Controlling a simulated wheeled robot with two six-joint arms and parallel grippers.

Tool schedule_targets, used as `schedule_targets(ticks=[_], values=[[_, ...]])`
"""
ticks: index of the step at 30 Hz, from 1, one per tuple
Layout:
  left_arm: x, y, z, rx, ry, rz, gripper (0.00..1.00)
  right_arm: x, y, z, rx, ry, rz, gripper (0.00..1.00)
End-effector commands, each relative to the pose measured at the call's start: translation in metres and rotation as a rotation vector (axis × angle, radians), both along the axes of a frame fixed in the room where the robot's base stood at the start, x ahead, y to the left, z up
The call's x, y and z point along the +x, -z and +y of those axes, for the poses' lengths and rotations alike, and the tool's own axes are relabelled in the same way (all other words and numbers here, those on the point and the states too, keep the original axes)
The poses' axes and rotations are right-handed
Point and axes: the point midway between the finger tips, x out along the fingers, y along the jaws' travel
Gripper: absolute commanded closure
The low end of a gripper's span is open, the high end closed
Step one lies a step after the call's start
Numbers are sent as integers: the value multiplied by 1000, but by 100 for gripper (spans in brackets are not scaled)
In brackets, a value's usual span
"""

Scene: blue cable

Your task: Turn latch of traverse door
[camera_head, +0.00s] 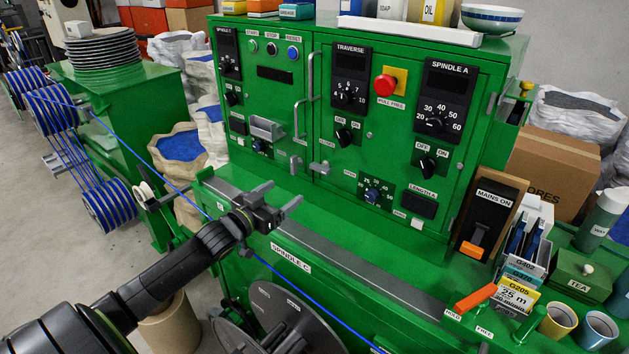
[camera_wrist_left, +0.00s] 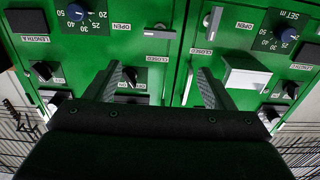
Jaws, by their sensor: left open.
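The traverse door (camera_head: 385,140) is the right-hand green door of the cabinet in the head view and looks shut. Its small grey latch (camera_head: 320,168) sits low near the seam. In the left wrist view this latch (camera_wrist_left: 160,33) lies horizontal, with an OPEN label to its left and a CLOSED label below it. The other door's latch (camera_head: 296,163) stands upright; it also shows in the left wrist view (camera_wrist_left: 212,22). My left gripper (camera_head: 283,196) is open and empty, in front of and below the latches, apart from them. My right gripper is out of view.
A blue cable (camera_head: 297,285) runs diagonally past my left gripper. Door handles (camera_head: 312,75) stick out above the latches. A grey rail (camera_head: 340,265) crosses the machine's front. Boxes, cups and an orange lever (camera_head: 476,298) stand at the right.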

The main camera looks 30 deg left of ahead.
Motion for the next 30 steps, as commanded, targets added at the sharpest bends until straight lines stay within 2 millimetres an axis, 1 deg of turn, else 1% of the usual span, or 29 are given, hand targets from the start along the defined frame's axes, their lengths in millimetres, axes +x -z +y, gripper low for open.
schedule_targets(ticks=[1, 3, 5, 11, 21, 24, 30], values=[[7, 4, 0, -1, -1, -4, 24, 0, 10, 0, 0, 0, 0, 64], [14, 4, -1, -2, 0, -4, 24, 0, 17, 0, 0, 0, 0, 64], [21, 3, -2, -1, 2, -3, 24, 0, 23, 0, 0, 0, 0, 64], [51, 2, -5, -5, 2, -4, 24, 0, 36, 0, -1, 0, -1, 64], [106, 0, -9, -5, 2, -2, 24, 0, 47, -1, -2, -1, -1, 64], [119, 0, -10, -4, 1, -1, 24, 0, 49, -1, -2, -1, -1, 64], [134, 0, -11, -2, 1, 1, 24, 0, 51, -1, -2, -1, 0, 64]])
